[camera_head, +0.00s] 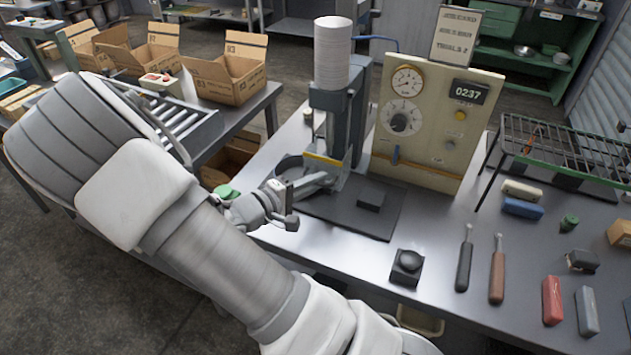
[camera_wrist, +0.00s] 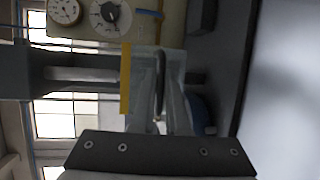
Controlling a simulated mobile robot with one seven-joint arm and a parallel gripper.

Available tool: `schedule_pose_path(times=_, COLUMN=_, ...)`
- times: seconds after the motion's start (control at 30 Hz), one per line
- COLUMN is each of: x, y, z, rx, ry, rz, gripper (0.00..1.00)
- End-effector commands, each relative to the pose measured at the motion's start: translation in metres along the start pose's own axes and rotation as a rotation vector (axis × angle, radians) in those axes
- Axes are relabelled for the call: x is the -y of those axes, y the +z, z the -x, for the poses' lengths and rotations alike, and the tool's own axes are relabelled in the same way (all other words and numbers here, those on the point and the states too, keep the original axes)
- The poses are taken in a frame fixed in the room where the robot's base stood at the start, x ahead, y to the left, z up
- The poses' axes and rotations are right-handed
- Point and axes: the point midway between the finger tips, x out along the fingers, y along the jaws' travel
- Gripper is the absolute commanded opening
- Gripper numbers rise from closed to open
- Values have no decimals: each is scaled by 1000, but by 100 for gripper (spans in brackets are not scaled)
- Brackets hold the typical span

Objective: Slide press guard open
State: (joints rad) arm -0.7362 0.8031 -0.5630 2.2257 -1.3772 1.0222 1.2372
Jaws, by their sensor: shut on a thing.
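The press (camera_head: 340,125) stands near the middle of the steel bench, with a pale cylinder (camera_head: 332,55) on top. Its guard is a clear panel with a yellow strip (camera_head: 323,159) along its edge. In the wrist view the yellow strip (camera_wrist: 126,78) is upright, and a dark curved handle (camera_wrist: 160,70) stands out beside it. My gripper (camera_head: 322,180) reaches in from the left at the front of the guard. In the wrist view my gripper (camera_wrist: 162,110) has its fingers shut on the handle. The arm and fingers hide part of the press's lower front.
A control panel (camera_head: 435,120) with dials and a display stands right of the press. A black button box (camera_head: 406,267) and two handled tools (camera_head: 465,258) lie in front. A wire rack (camera_head: 560,150) stands at right. Cardboard boxes (camera_head: 228,70) and a roller conveyor (camera_head: 185,122) are at left.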

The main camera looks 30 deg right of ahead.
Motion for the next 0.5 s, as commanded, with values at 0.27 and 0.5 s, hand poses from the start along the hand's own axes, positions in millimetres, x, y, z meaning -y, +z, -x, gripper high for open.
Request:
schedule_pose_path(times=0.27, x=-36, y=2, z=7, rx=-2, ry=-1, rz=-4, gripper=0)
schedule_pose_path(times=0.5, x=-84, y=6, z=16, rx=-1, ry=1, rz=-3, gripper=0)
